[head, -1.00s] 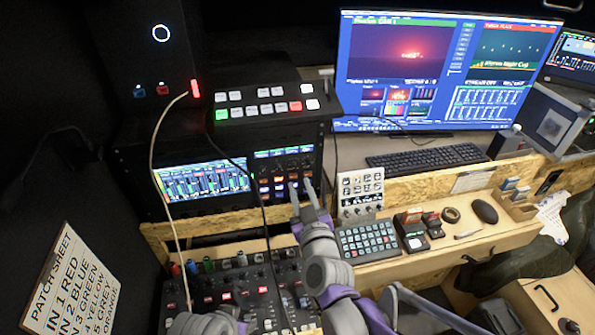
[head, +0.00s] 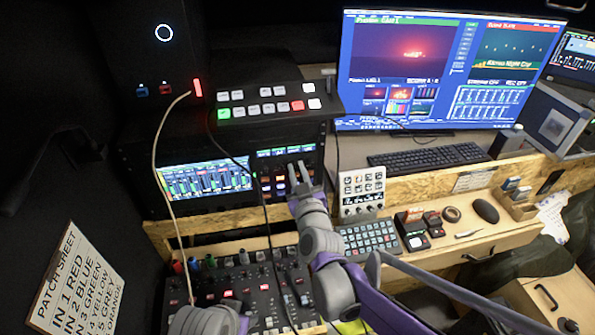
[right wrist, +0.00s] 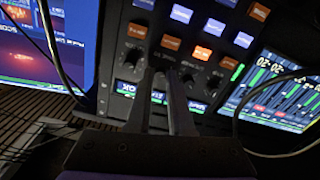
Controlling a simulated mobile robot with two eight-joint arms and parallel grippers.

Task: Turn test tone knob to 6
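The rack panel (head: 268,170) with lit buttons and small dark knobs stands in the middle of the head view. My right gripper (head: 299,168) is at its right part, fingers forward. In the right wrist view, my right gripper (right wrist: 161,76) has two slim fingers with a narrow gap. Their tips are at or just in front of a knob row, largely covering one knob; contact cannot be told. Another dark knob (right wrist: 137,31) and a knob (right wrist: 213,85) show nearby. I cannot read which is the test tone knob or its setting. My left gripper is not in view.
A switcher box (head: 265,107) overhangs the panel. A black cable (head: 262,205) and a pale cable (head: 160,165) hang in front. A small knob-and-button box (head: 361,192) stands close to the right. The mixer (head: 235,285) lies below.

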